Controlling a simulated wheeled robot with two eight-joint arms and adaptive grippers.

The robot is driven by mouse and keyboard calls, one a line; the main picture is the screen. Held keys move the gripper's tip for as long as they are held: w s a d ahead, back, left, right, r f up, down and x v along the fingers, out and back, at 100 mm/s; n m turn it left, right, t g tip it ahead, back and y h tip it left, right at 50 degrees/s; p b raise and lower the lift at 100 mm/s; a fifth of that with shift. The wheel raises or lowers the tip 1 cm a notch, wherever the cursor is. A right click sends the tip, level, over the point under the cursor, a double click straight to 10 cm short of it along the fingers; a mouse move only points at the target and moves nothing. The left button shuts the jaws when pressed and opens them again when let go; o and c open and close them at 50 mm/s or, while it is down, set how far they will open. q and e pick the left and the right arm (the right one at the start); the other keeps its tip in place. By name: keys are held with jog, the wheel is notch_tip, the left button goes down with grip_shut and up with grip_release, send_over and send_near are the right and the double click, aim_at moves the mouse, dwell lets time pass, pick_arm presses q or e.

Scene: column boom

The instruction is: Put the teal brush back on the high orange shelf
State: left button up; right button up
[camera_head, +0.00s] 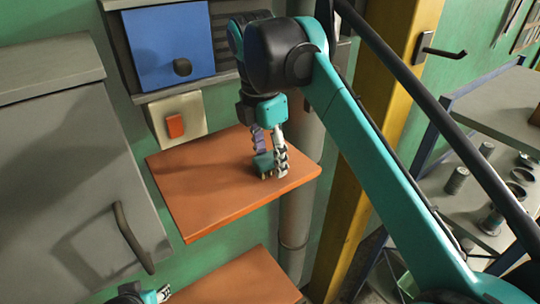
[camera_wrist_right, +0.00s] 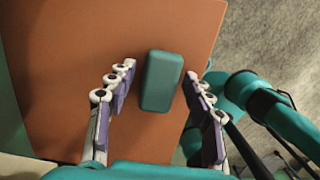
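The teal brush (camera_head: 264,161) is on the high orange shelf (camera_head: 200,200), near its right side. In the right wrist view the brush (camera_wrist_right: 162,81) shows as a teal block over the orange board (camera_wrist_right: 60,110). My right gripper (camera_head: 270,165) points down at the shelf with its fingers on either side of the brush. In the wrist view the fingers of this gripper (camera_wrist_right: 160,72) are apart, with a narrow gap on each side of the brush. My left gripper (camera_head: 163,292) is only partly in view at the bottom left; its finger opening is unclear.
A lower orange shelf (camera_head: 245,282) is below. A grey cabinet door with a handle (camera_head: 130,240) stands at left. A blue panel (camera_head: 170,45) and an orange switch (camera_head: 175,125) are behind the shelf. A yellow column (camera_head: 365,170) and a cluttered rack (camera_head: 480,180) are at right.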

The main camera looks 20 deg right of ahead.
aim_at(266, 157)
jog(key=r, duration=0.5)
jog(key=a+r, duration=0.1)
jog(key=r, duration=0.1)
jog(key=shift+s+r+p, duration=0.1)
jog(key=shift+r+p, duration=0.2)
